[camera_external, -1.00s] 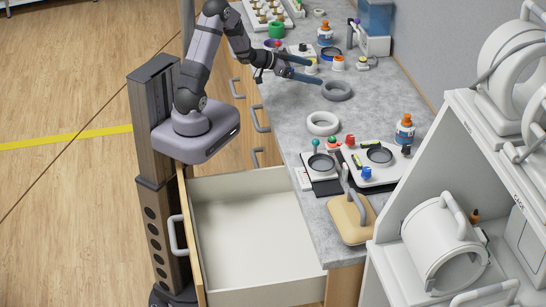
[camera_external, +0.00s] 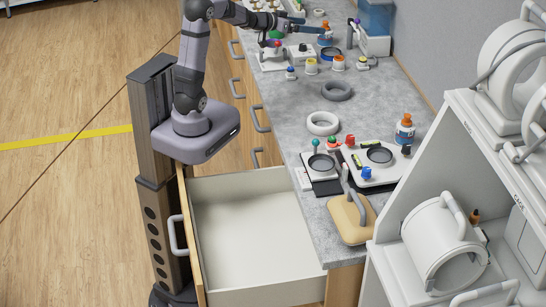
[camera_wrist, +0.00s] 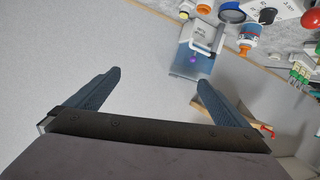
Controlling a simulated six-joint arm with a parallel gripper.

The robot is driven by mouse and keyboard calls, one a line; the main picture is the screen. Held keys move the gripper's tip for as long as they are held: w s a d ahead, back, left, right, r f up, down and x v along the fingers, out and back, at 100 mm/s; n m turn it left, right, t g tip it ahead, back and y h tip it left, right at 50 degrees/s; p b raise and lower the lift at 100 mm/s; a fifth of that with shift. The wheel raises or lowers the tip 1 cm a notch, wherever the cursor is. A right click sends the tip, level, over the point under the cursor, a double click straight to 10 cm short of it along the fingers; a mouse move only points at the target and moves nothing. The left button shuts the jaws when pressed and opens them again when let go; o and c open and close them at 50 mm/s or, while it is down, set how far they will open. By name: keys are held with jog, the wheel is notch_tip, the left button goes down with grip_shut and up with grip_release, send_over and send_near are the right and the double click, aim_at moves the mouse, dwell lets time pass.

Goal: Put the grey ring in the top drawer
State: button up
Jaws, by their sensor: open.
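A dark grey ring (camera_external: 337,91) lies flat on the grey worktop. A lighter, whitish ring (camera_external: 323,123) lies nearer, apart from it. The open drawer (camera_external: 255,240) juts out to the left below the worktop; its inside looks empty. My gripper (camera_external: 312,22) is at the far end of the worktop, well away from both rings. In the wrist view my gripper (camera_wrist: 165,85) is open, its two blue fingers wide apart with nothing between them. Neither ring shows clearly in the wrist view.
An orange-capped bottle (camera_external: 325,33) and a clear blue container (camera_external: 375,17) stand near my gripper. Small jars and devices crowd the far worktop. Trays (camera_external: 372,176) and a beige block with a handle (camera_external: 350,220) are at the near end. White shelves (camera_external: 400,190) stand at right.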

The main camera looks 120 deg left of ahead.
jog(key=s+a+n+g+y, duration=0.2)
jog(key=s+a+n+g, duration=0.25)
jog(key=s+n, duration=0.3)
jog(key=n+t+h, duration=0.5)
jog(key=n+t, duration=0.1)
jog(key=n, duration=1.8)
send_over(323, 88)
jog(key=s+d, duration=0.1)
notch_tip(323, 88, down, 3)
notch_tip(323, 88, down, 18)
jog(key=shift+w+d+r+b, duration=0.1)
jog(key=shift+r+b, duration=0.1)
jog(key=shift+b, duration=0.1)
jog(key=shift+f+t, duration=0.25)
jog(key=shift+f, duration=0.4)
jog(key=shift+w+a+f+p, duration=0.15)
jog(key=shift+w+a+p, duration=0.2)
jog(key=shift+w+a, duration=0.1)
jog(key=shift+f+p+x, duration=0.15)
jog(key=shift+p+x, duration=0.6)
jog(key=shift+x, duration=0.75)
jog(key=shift+f+p+x, duration=0.1)
jog(key=shift+p+x, duration=0.6)
jog(key=shift+x, duration=0.8)
